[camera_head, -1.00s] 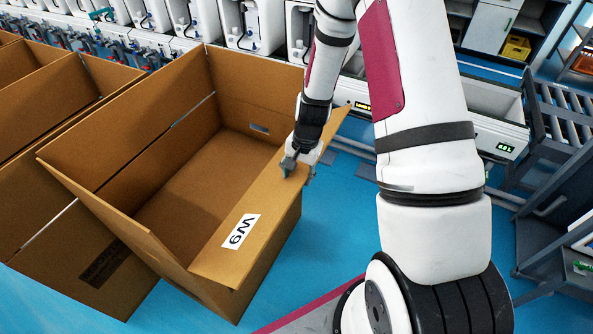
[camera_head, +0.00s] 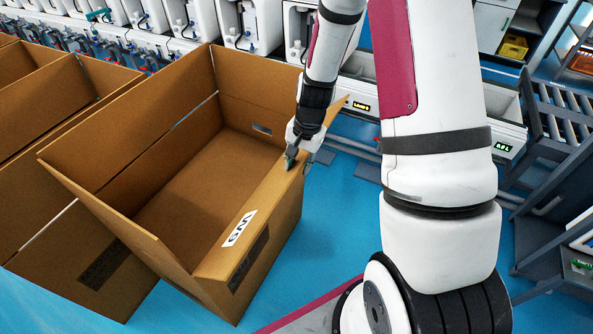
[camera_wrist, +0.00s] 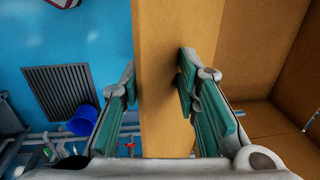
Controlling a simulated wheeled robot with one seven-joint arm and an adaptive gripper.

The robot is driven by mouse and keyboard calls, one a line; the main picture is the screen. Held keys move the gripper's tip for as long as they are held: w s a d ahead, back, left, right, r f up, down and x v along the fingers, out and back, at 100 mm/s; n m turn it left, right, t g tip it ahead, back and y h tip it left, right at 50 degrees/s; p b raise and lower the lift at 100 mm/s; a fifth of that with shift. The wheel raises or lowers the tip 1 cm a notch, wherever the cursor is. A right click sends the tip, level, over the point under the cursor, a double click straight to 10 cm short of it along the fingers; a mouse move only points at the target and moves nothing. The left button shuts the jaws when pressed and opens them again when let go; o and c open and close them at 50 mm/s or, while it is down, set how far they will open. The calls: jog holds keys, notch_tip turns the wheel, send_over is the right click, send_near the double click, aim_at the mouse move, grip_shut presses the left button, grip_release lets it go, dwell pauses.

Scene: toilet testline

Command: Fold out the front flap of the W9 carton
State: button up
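The W9 carton (camera_head: 265,222) is an open brown box at the centre left of the head view. Its front flap (camera_head: 262,202) carries the white W9 label (camera_head: 238,229) and stands along the carton's right-hand rim, tilted. My gripper (camera_head: 293,158) is at the far part of this flap. In the wrist view my gripper (camera_wrist: 157,64) is open, one green-padded finger on each side of the flap (camera_wrist: 160,110). The left finger is over the blue floor, the right finger over the carton's inside. Whether either pad touches the cardboard cannot be told.
Another open carton (camera_head: 50,90) stands against the left side. White machines (camera_head: 250,25) line the back. A grey roller rack (camera_head: 560,115) stands at the right. Blue floor (camera_head: 335,215) is clear right of the carton. The wrist view shows a blue bucket (camera_wrist: 84,120) and a floor grate (camera_wrist: 60,95).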

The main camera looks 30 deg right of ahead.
jog(key=r, duration=0.6)
jog(key=shift+s+d+r, duration=0.35)
jog(key=shift+r, duration=0.05)
